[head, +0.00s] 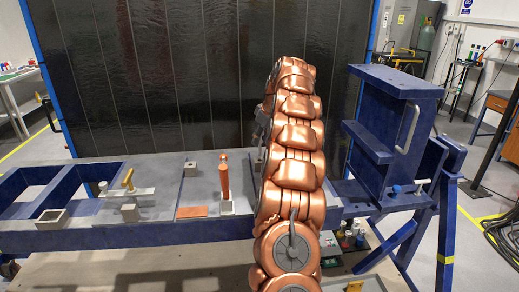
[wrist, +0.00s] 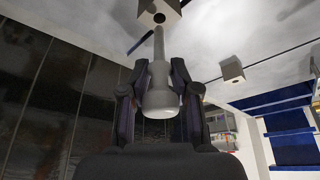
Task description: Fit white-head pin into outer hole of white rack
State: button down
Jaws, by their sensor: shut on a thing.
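My gripper (wrist: 159,72) is shut on the white-head pin (wrist: 159,98), which sits between the two dark fingers in the wrist view. The pin's pale, wide head is toward the palm and its thin shaft points away. The shaft's tip is close to the dark hole of a pale block (wrist: 171,8), which looks like part of the white rack; I cannot tell whether the tip touches or has entered the hole. A second pale block (wrist: 232,69) with a hole is to the right. In the head view my copper arm hides the pin and most of the gripper.
In the head view, a copper pin (head: 224,178) stands upright in a small block. A blue frame (head: 385,120) stands at right.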

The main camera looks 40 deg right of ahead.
jog(key=shift+r, duration=2.15)
jog(key=shift+r, duration=0.1)
jog(key=shift+a, duration=0.15)
